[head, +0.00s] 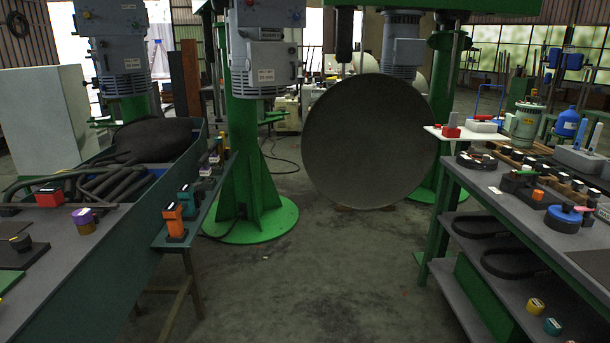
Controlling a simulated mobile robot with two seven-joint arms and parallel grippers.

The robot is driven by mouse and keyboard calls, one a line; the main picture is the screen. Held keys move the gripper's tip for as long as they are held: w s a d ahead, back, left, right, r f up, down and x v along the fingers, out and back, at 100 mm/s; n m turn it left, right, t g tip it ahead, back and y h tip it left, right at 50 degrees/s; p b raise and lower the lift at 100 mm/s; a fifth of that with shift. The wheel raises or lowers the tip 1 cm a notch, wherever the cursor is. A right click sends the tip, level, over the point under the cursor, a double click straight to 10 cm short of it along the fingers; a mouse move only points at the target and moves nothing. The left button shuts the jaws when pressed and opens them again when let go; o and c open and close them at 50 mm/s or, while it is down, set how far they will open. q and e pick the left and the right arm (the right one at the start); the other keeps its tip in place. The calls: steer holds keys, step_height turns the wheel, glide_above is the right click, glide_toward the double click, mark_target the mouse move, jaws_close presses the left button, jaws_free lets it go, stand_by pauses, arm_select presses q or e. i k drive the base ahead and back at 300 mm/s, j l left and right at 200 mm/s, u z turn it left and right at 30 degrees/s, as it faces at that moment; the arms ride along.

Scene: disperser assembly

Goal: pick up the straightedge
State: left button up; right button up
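I cannot make out a straightedge for certain in the head view. A dark flat piece (594,262) lies at the front right of the right bench, cut off by the picture edge, and I cannot tell what it is. Neither of my grippers is in view.
The left bench (75,268) holds black hoses (95,184), a red box (49,196) and a purple-and-yellow piece (84,220). The right bench (500,205) carries many small parts. Green machine columns (246,160) and a large grey disc (368,140) stand behind. The floor between is clear.

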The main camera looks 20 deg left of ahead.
mark_target(47, 198)
steer(key=i+u, duration=0.4)
steer(key=i, duration=0.75)
steer(key=i+z, duration=0.25)
steer(key=i, duration=0.9)
steer(key=i+u, duration=0.15)
steer(key=u, duration=0.35)
steer(key=i+u, duration=0.15)
steer(key=u, duration=1.6)
